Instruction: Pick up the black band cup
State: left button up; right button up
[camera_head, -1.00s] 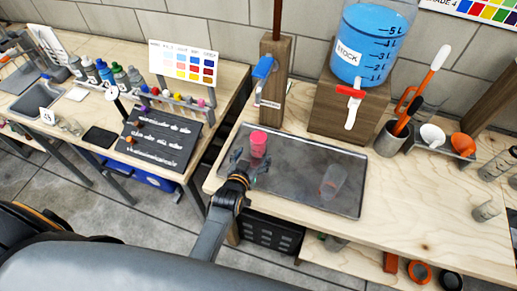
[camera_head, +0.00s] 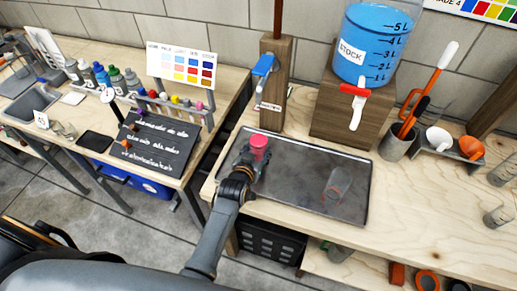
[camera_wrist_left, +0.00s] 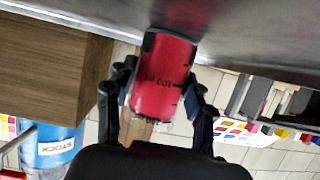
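A red-pink cup (camera_head: 259,146) stands at the back left of the grey metal tray (camera_head: 300,188). In the left wrist view the cup (camera_wrist_left: 165,78) has dark markings, and a dark strip shows at its end by the tray. My left gripper (camera_head: 252,158) is low over the tray, right at the cup. In the left wrist view its fingers (camera_wrist_left: 160,90) lie on either side of the cup, with a narrow gap at the left finger; the gripper looks open. A clear cup (camera_head: 336,184) is on the tray further right. My right gripper is not in view.
A wooden block (camera_head: 352,125) with a blue stock tank (camera_head: 370,45) and red-and-white tap stands behind the tray. A wooden post (camera_head: 272,85) with a blue lever is behind the red cup. A grey tool pot (camera_head: 397,143) stands right. The tray's middle is clear.

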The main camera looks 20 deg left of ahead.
aim_at(256, 147)
pick_arm(q)
jog(key=c, duration=0.4)
jog(key=shift+o, duration=0.2)
jog(key=shift+r, duration=0.2)
jog(key=shift+r, duration=1.4)
jog(key=s+a+r+b, duration=0.1)
jog(key=s+a+r, duration=0.7)
jog(key=s, duration=0.3)
jog(key=shift+a+r+b, duration=0.25)
jog(key=shift+r+b, duration=0.15)
jog(key=shift+r, duration=0.45)
